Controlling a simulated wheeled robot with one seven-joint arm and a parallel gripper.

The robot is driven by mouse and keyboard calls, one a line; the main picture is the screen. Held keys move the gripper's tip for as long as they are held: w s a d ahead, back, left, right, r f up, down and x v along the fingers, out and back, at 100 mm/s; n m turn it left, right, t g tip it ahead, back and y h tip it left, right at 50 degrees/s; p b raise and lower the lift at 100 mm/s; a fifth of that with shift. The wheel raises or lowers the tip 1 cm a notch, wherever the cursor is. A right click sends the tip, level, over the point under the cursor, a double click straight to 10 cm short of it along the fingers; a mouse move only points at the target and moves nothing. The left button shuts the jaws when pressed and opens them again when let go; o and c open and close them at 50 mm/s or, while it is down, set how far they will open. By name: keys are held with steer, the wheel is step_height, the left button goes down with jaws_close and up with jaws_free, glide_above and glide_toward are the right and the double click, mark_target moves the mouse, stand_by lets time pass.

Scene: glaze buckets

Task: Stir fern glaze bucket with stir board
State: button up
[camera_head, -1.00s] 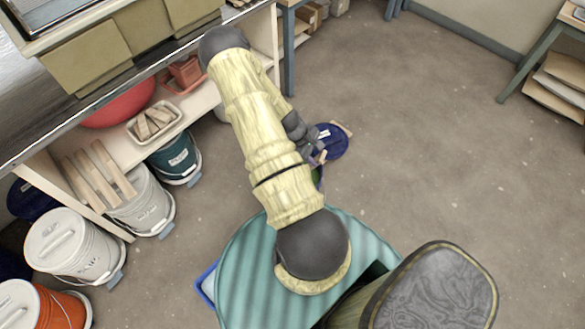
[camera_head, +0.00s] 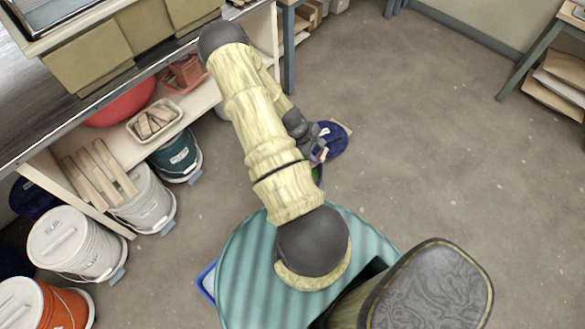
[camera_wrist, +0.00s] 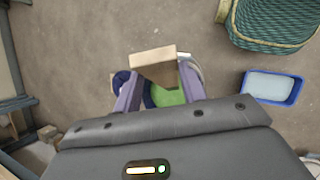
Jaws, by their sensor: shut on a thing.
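In the wrist view, my gripper (camera_wrist: 156,82) has its two purple fingers closed on a pale wooden stir board (camera_wrist: 154,64). The board's end face points toward the camera. Below it is an open bucket with green glaze (camera_wrist: 168,97), which I take as the fern glaze bucket. The board's far end is hidden, so I cannot tell whether it is in the glaze. In the head view my arm covers most of the bucket, and only a sliver of green (camera_head: 318,173) shows below my gripper (camera_head: 319,152).
A dark blue lid (camera_head: 335,140) lies on the floor beside the bucket. Lidded white and orange buckets (camera_head: 45,303) and a teal bucket (camera_head: 178,160) stand by the shelf at left. Floor on the right is clear.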

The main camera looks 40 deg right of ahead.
stand_by(0.3)
steer(key=shift+r+p, duration=1.9)
steer(key=shift+r, duration=0.65)
steer(key=shift+w, duration=0.1)
steer(key=w+a+r+m, duration=0.1)
steer(key=w+a, duration=0.4)
steer(key=a, duration=0.5)
steer(key=w+a+r+m, duration=0.1)
steer(key=w+a, duration=0.5)
steer(key=a, duration=0.4)
steer(key=w+a+r+m+g+y, duration=0.1)
steer(key=w+a+r, duration=0.1)
steer(key=w+a, duration=0.4)
steer(key=a, duration=0.4)
steer(key=shift+a, duration=0.35)
steer(key=shift+w+d+r, duration=0.1)
steer(key=shift+w, duration=0.05)
